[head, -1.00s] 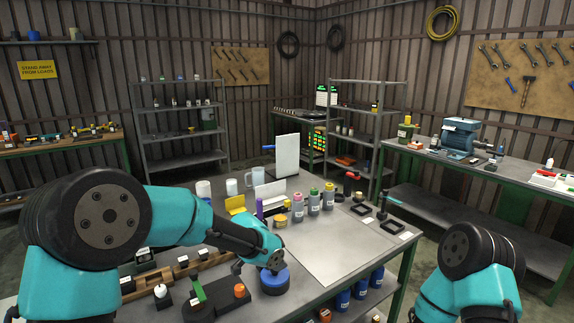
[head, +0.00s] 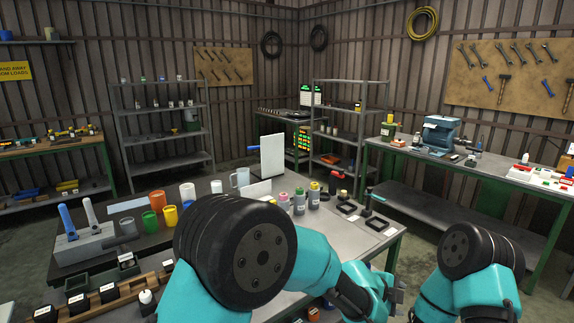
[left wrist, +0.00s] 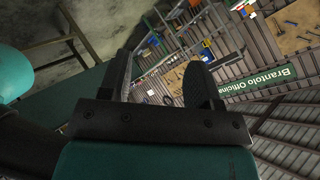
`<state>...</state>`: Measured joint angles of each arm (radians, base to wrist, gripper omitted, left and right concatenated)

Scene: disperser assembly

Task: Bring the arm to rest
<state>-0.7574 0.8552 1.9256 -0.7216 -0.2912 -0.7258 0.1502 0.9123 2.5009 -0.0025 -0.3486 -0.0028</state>
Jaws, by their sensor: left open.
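My left arm (head: 320,262) is folded low at the front of the bench. Its gripper (head: 394,292) is by the bench's front right edge, partly hidden behind my own arm. In the left wrist view the jaws (left wrist: 162,85) stand apart with nothing between them, and the camera looks toward the wall and a green sign (left wrist: 262,85). My right arm (head: 470,265) stands at the lower right; its gripper is outside the picture.
The bench (head: 365,245) holds several bottles (head: 298,200), a white mug (head: 239,178), an upright white panel (head: 272,157), coloured cups (head: 157,200) and a wooden rack (head: 85,305). A side workbench (head: 470,172) stands at the right. Floor shows between them.

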